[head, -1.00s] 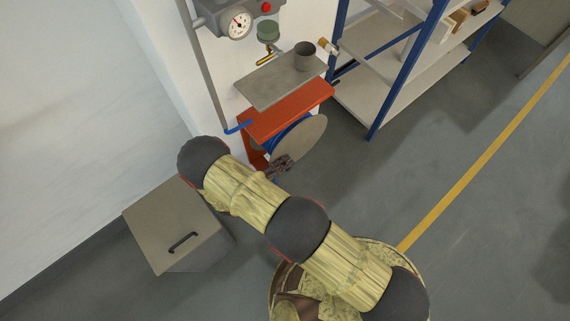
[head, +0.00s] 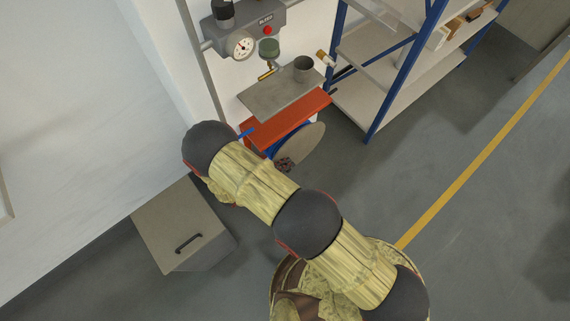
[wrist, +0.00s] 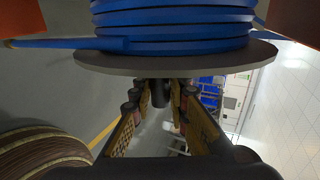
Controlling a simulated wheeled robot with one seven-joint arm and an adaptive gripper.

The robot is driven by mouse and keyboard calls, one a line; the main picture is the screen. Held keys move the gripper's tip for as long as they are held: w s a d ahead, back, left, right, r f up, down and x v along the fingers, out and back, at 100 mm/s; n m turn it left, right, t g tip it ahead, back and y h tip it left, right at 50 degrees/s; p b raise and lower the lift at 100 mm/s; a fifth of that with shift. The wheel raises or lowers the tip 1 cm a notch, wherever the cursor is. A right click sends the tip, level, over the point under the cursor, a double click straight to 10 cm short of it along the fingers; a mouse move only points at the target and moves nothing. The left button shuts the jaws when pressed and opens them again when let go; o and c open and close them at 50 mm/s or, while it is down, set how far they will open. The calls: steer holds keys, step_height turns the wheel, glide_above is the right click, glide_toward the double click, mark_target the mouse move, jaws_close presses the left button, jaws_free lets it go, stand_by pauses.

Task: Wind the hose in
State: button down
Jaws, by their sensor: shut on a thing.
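The hose reel has a grey side disc (head: 306,146) and stands under an orange bracket (head: 290,120) in the head view. The blue hose (wrist: 175,28) lies in several turns on the reel in the wrist view, and a straight length runs off to the left. A short piece of hose (head: 247,132) shows left of the bracket in the head view. My gripper (wrist: 158,97) is shut on a dark crank handle (wrist: 160,88) standing out from the disc. In the head view my gripper (head: 284,163) is small and partly hidden by my arm.
A grey shelf plate (head: 275,96) with a metal cup (head: 303,69) sits above the bracket. A gauge (head: 240,45) is higher on the wall. A grey box (head: 180,225) stands at lower left, and a blue-posted rack (head: 400,75) at right. The floor right is clear.

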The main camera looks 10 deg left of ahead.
steer(key=r+p, duration=0.1)
steer(key=r+g+y+p, duration=0.1)
steer(key=p, duration=0.1)
steer(key=w+r+g+y+p, duration=0.1)
steer(key=shift+d, duration=0.4)
steer(key=shift+w+d+r+p, duration=0.15)
steer(key=shift+r+p, duration=0.15)
steer(key=shift+p, duration=0.3)
steer(key=shift+w, duration=0.1)
steer(key=c, duration=1.7)
jaws_free()
steer(key=v, duration=1.2)
steer(key=shift+r, duration=0.15)
steer(key=shift+c, duration=0.3)
